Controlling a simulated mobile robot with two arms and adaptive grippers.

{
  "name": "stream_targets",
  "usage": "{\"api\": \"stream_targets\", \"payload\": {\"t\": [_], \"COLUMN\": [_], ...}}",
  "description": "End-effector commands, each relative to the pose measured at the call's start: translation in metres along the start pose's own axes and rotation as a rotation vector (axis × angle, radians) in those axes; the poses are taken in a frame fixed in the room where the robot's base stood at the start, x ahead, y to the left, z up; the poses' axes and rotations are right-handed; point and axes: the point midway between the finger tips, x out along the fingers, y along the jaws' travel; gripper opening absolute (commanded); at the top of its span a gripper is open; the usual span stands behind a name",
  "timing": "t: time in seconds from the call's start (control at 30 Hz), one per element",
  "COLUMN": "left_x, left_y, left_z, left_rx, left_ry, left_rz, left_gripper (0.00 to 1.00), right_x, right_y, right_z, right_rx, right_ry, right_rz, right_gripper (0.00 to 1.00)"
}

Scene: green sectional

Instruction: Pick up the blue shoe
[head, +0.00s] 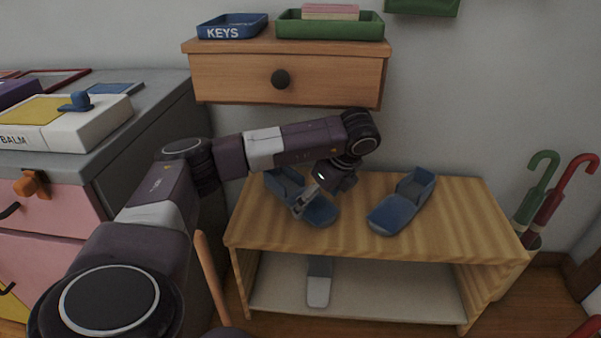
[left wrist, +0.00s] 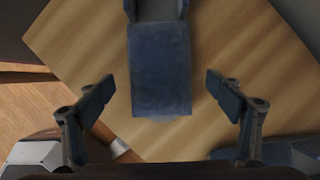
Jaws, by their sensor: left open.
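Two blue shoes lie on the wooden bench: a left one (head: 321,212) and a right one (head: 398,205). My left gripper (head: 308,202) is over the left shoe and partly covers it. In the left wrist view the toe of a blue shoe (left wrist: 160,70) lies between the two open fingers of my left gripper (left wrist: 160,88), with a gap on each side. The fingers hold nothing. The shoe's far end is cut off by the frame's top edge. My right gripper is not in view.
The wooden bench (head: 460,215) has bare top around the right shoe. A grey shoe-like item (head: 318,285) is on its lower shelf. A wall drawer (head: 235,78) hangs above, behind my left arm. Umbrellas (head: 548,205) stand at right; a grey-topped cabinet (head: 165,95) is at left.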

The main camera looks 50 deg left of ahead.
Motion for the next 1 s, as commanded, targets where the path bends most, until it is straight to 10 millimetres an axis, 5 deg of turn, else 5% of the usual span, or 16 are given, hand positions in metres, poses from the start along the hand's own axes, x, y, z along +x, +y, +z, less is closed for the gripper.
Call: {"api": "stream_targets", "payload": {"t": [0.1, 0.53, 1.0], "left_x": [0.012, 0.018, 0.018], "left_y": [0.0, 0.0, 0.0], "left_z": [0.015, 0.014, 0.014], "left_rx": [-0.002, 0.0, 0.0], "left_ry": [0.001, 0.0, 0.0], "left_rz": [-0.001, -0.001, -0.001], "left_gripper": [0.85, 0.84, 0.32], "right_x": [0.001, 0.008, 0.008], "right_y": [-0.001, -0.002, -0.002], "right_z": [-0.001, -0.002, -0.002], "right_rx": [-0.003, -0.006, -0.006], "right_ry": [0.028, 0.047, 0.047], "right_rz": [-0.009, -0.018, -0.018], "right_gripper": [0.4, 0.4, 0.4]}}
